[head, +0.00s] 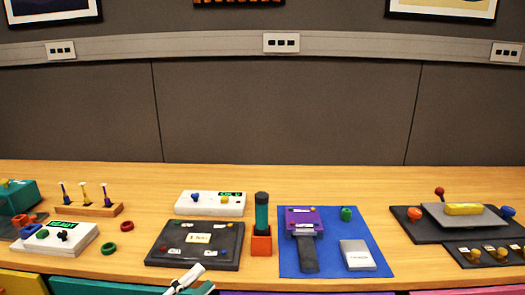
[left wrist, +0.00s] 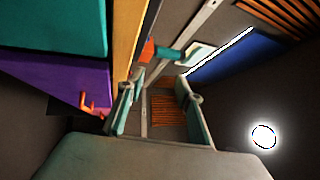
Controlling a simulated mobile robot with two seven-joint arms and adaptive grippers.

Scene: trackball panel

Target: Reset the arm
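My left gripper (head: 186,279) shows at the bottom edge of the head view, in front of the table's front edge and below the dark panel (head: 207,259). Only a small pale part of it is seen there. In the left wrist view its two fingers (left wrist: 161,100) stand apart with nothing between them, so it is open and empty. The dark panel carries several small parts and a pale label. A white box with a green READY display (head: 68,225) stands to its left, and a white box with a green display (head: 231,194) stands behind it. My right gripper is not in view.
Coloured drawer fronts lie below the edge. Purple drawer (left wrist: 60,95) with orange handle (left wrist: 88,104) is near the left gripper.

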